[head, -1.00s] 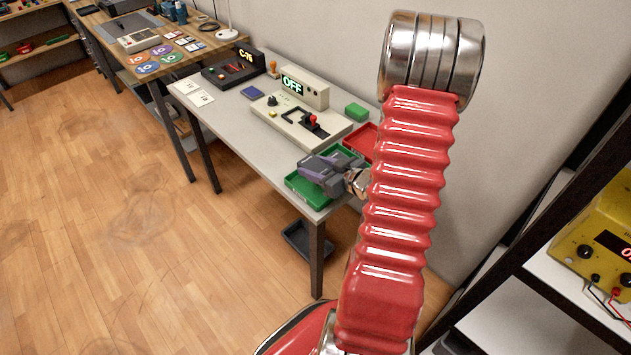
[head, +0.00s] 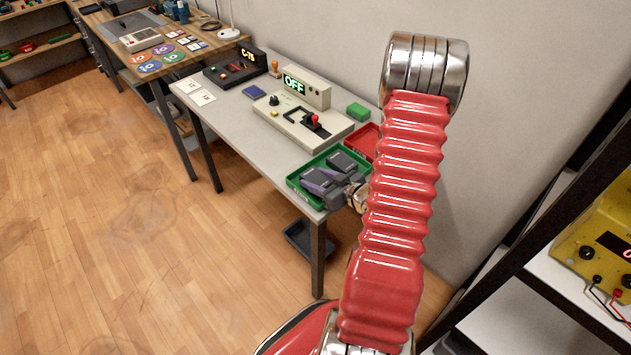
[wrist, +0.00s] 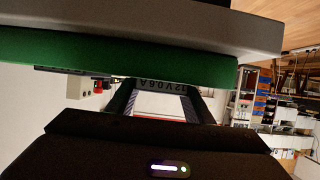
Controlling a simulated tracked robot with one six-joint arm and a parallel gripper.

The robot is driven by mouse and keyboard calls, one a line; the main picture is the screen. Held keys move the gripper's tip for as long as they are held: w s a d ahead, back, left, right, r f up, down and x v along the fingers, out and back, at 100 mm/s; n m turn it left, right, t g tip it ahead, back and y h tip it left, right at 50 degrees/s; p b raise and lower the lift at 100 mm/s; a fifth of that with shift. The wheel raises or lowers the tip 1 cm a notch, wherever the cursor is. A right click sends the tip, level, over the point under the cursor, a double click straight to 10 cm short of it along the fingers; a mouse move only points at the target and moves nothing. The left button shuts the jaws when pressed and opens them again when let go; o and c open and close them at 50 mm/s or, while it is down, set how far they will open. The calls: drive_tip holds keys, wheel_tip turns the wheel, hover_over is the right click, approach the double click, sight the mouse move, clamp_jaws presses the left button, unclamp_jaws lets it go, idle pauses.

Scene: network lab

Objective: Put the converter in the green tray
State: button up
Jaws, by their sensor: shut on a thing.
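The green tray (head: 293,185) sits at the near end of the grey table. A dark grey block (head: 343,162) shows in the far part of the tray. In the wrist view my gripper (wrist: 158,96) is shut on the converter (wrist: 160,84), a dark piece marked "12V 0.6A". Part of the tray (wrist: 120,55) shows there as a green band. I cannot tell whether the converter touches the tray floor.
A red tray (head: 364,141) stands right behind the green one, with a green block (head: 357,110) beyond. A beige console reading OFF (head: 300,112) fills the table's middle. A dark bin (head: 300,238) is under the table. A shelf with a yellow meter (head: 600,245) stands right.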

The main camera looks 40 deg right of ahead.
drive_tip(key=shift+f, duration=0.25)
drive_tip(key=o, duration=0.9)
drive_tip(key=shift+f, duration=0.1)
drive_tip(key=shift+o, duration=0.2)
drive_tip(key=shift+s, duration=0.1)
drive_tip(key=v, duration=1.2)
